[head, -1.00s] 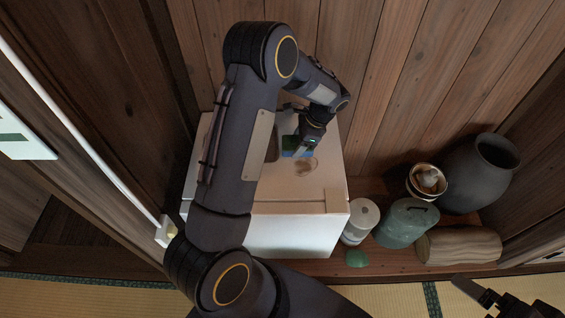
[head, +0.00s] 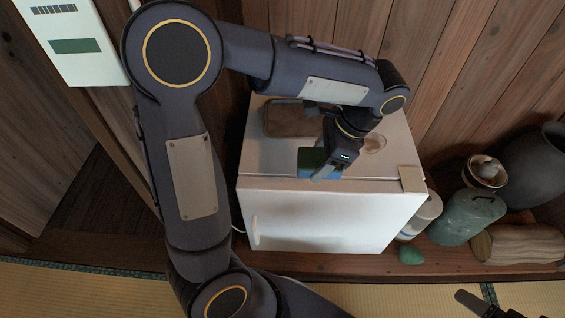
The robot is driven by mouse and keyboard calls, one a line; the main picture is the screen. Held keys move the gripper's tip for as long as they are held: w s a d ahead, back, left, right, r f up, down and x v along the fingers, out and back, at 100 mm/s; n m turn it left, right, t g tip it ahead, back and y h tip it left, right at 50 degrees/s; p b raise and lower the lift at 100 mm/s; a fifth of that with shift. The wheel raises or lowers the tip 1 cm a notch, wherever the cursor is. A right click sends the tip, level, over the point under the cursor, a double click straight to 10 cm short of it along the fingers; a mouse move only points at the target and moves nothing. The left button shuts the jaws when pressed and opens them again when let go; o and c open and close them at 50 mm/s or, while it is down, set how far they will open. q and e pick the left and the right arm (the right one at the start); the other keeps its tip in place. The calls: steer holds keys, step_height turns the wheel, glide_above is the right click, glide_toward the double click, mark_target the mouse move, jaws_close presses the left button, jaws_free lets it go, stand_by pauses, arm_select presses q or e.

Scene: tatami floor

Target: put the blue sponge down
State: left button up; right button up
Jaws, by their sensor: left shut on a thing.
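The blue sponge (head: 311,158) has a green upper face and blue sides. It is at the front part of the top of a small white fridge-like box (head: 330,222). My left gripper (head: 328,171) comes down from above and is shut on the sponge. The arm and fingers hide part of the sponge, and I cannot tell whether its underside touches the white top. My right gripper (head: 482,304) shows only in part at the bottom right corner, and its jaws cannot be judged.
A brownish stain or clear item (head: 375,144) is right of the gripper.

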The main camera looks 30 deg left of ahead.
arm_select(q)
steer(key=w+a+f+b, duration=0.3)
steer(key=w+a+f, duration=0.1)
steer(key=w+a, duration=0.15)
steer(key=b, duration=0.2)
glide_toward(291, 158)
steer(key=shift+s+a+f, duration=0.25)
steer(key=shift+s, duration=0.3)
steer(key=shift+s+a+f, duration=0.3)
steer(key=shift+s, duration=0.2)
steer(key=f, duration=0.1)
steer(key=f+b, duration=0.1)
steer(key=f, duration=0.1)
steer(key=w+a+f+b, duration=0.1)
steer(key=shift+f, duration=0.35)
